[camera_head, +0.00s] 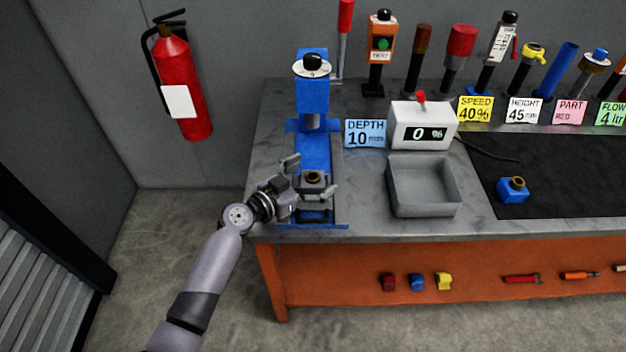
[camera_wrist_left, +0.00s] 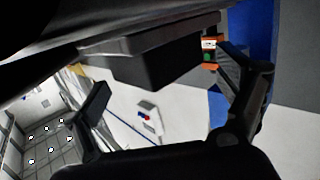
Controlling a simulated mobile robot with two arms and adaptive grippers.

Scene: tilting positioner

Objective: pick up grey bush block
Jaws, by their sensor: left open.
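The grey bush block (camera_head: 313,179), with a round brass-rimmed hole in its top, sits low on the blue press-like stand (camera_head: 315,150). My left gripper (camera_head: 309,176) comes in from the left and is open, with one finger behind the block and the other at its front right. I cannot tell whether either finger touches it. In the left wrist view the two fingers of my left gripper (camera_wrist_left: 170,105) are spread apart, with a dark grey box-like shape (camera_wrist_left: 158,62) above the gap; I cannot tell if it is the block. My right gripper is not in view.
An empty grey tray (camera_head: 424,213) stands right of the stand. A blue block with a brass bush (camera_head: 513,190) lies on a black mat (camera_head: 580,185).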

